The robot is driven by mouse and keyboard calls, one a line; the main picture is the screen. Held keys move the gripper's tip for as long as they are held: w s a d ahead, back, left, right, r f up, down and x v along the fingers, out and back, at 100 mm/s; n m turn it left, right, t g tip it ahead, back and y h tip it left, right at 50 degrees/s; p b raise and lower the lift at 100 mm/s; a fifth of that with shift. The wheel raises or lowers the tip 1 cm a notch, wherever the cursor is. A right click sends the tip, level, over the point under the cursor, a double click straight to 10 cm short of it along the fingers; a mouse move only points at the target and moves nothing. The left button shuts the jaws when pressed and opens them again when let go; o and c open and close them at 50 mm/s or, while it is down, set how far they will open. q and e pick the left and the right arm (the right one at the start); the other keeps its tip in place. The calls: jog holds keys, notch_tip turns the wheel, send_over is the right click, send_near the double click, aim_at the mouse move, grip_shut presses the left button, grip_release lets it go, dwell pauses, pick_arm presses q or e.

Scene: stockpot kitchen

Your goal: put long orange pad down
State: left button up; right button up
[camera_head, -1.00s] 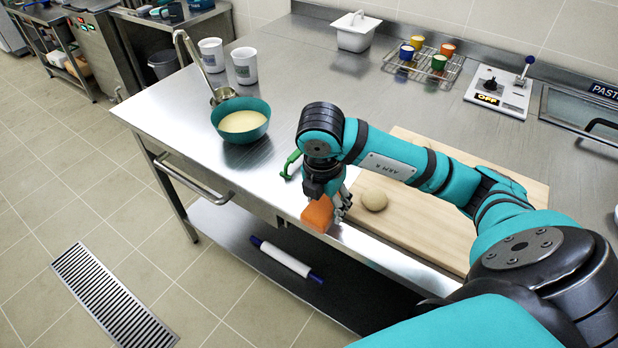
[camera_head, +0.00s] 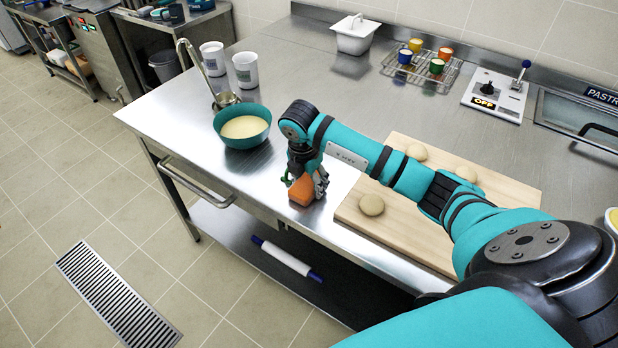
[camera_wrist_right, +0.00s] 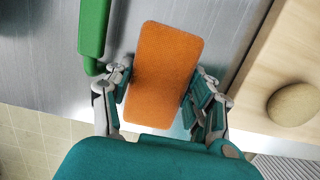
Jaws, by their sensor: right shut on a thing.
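The long orange pad (camera_head: 302,193) is in my right gripper (camera_head: 307,187), at the front edge of the steel table (camera_head: 290,235), left of the wooden board. The pad also shows in the right wrist view (camera_wrist_right: 165,70), with one finger of my right gripper (camera_wrist_right: 160,92) against each long side. The pad is at or just above the table top; I cannot tell whether it touches. My left gripper is not in view.
A green-handled tool (camera_wrist_right: 94,28) lies close to the pad's left. The wooden board (camera_head: 415,235) with several dough balls (camera_head: 371,205) is to the right. A teal bowl (camera_head: 262,136) stands behind left. A rolling pin (camera_head: 286,259) lies on the lower shelf. Bare steel lies behind the gripper.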

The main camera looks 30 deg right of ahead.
jog(key=shift+f, duration=0.2)
jog(key=o, duration=0.8)
jog(key=shift+r, duration=0.1)
jog(key=shift+c, duration=0.2)
